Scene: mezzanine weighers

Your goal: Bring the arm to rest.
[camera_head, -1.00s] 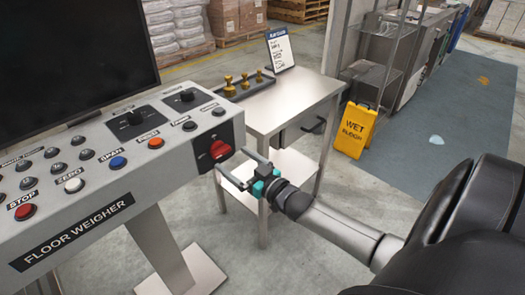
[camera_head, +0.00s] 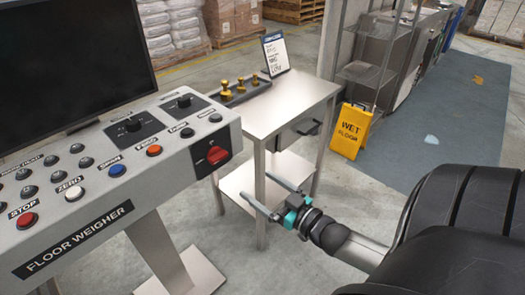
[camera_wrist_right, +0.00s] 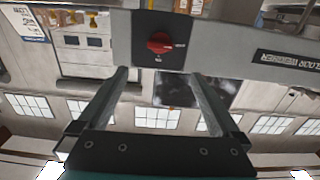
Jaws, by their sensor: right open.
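My right gripper (camera_head: 262,193) is open and empty in the head view. It is in front of the small steel table, to the right of and below the red rotary switch (camera_head: 218,155) on the end of the floor weigher console (camera_head: 100,225). In the right wrist view the two open fingers (camera_wrist_right: 158,85) point toward the console end, with the red switch (camera_wrist_right: 160,42) beyond them, apart from them. My right arm comes in from the lower right. My left gripper is in neither view.
The steel table (camera_head: 300,97) with a drawer holds brass weights (camera_head: 227,90) and a sign (camera_head: 276,54). A yellow wet floor sign (camera_head: 349,131) stands to its right. A dark monitor (camera_head: 65,65) rises behind the console. Floor beyond the table is open.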

